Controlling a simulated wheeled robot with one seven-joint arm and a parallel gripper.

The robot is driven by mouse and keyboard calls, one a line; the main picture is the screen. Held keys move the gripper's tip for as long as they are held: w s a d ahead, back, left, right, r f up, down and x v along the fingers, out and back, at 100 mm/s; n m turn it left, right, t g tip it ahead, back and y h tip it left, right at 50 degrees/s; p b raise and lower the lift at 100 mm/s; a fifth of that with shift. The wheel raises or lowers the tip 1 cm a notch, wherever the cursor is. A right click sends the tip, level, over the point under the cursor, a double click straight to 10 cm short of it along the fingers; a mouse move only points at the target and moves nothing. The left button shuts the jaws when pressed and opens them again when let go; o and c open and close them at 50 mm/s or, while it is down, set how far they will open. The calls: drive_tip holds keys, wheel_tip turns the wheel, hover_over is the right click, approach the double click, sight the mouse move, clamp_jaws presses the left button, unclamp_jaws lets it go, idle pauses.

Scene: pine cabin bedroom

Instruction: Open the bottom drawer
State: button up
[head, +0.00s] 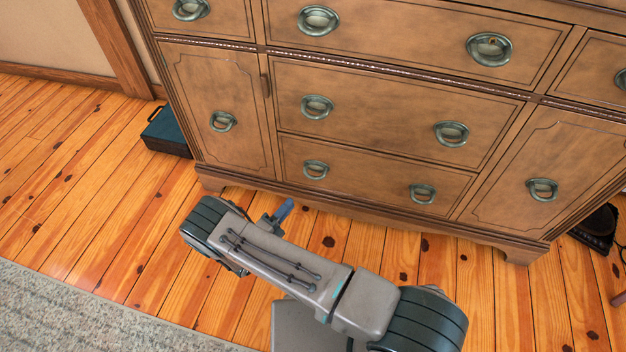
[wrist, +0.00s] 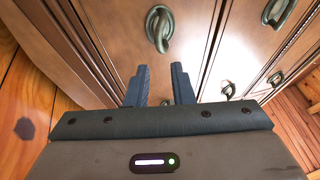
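The bottom drawer (head: 368,180) is the lowest one in the middle of the brown wooden dresser. It looks shut. It has two oval green-grey ring handles, a left one (head: 316,169) and a right one (head: 422,193). In the head view my gripper (head: 280,212) shows below and slightly left of the left handle, apart from it. In the wrist view its two dark fingers (wrist: 160,78) stand apart with nothing held between them. A ring handle (wrist: 160,27) shows beyond the fingers; I cannot tell which one it is.
Drawers above and side doors, left (head: 220,95) and right (head: 550,170), look shut. A dark teal case (head: 167,131) lies on the floor left of the dresser. A dark object (head: 597,228) stands at its right. A grey rug (head: 90,315) lies at lower left. Plank floor before the dresser is clear.

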sight(313, 177)
drive_tip(key=b+x, duration=0.3)
drive_tip(key=x, duration=1)
drive_tip(key=shift+w+d, duration=0.15)
drive_tip(key=shift+d, duration=0.05)
clamp_jaws()
